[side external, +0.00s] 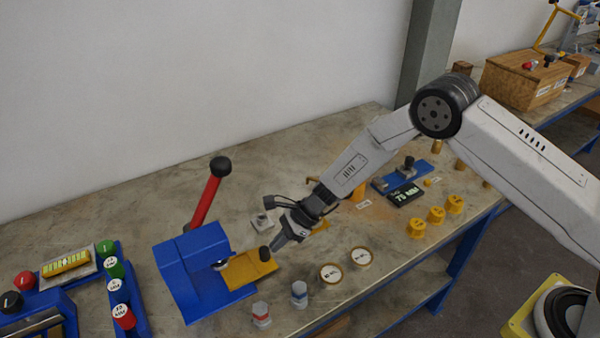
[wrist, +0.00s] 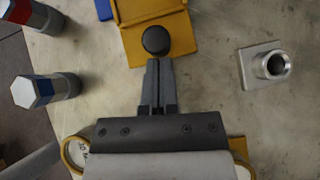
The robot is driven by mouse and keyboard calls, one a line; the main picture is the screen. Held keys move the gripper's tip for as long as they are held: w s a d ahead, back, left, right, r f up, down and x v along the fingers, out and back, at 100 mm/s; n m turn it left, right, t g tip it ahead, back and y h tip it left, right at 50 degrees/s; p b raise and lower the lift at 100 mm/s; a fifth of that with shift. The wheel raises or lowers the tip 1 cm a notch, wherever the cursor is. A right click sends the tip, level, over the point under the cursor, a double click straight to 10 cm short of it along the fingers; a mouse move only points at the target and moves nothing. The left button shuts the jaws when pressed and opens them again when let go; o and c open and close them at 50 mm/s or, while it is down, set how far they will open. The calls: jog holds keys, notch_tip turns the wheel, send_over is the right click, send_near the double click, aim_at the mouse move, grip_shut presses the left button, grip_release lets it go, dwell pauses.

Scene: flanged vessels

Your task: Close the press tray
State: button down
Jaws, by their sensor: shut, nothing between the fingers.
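The blue press (side external: 205,268) stands on the bench at the left, with a red lever (side external: 206,200) tipped by a black ball. Its yellow tray (side external: 245,270) sticks out to the right of the press body. A dark round knob (side external: 265,254) sits at the tray's outer end. In the wrist view the tray (wrist: 160,18) is at the top and its knob (wrist: 156,41) is just beyond my fingertips. My gripper (side external: 276,245) is shut and empty, close to the knob; it also shows in the wrist view (wrist: 158,62). I cannot tell whether the fingertips touch the knob.
Two hex-topped pieces, one red-banded (side external: 261,314) and one blue-banded (side external: 299,293), stand in front of the tray. Round yellow-rimmed pieces (side external: 331,274) are to their right. A metal flanged part (side external: 262,222) stands behind. Bare bench lies between them.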

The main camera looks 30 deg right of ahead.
aim_at(262, 252)
jog(key=a, duration=0.4)
jog(key=shift+a, duration=0.25)
jog(key=shift+s, duration=0.1)
jog(key=shift+d, duration=0.4)
jog(key=d, duration=0.4)
jog(key=shift+s+d+r, duration=0.2)
jog(key=shift+r, duration=0.15)
jog(key=v, duration=0.9)
jog(key=shift+s+d, duration=0.1)
jog(key=shift+d, duration=0.05)
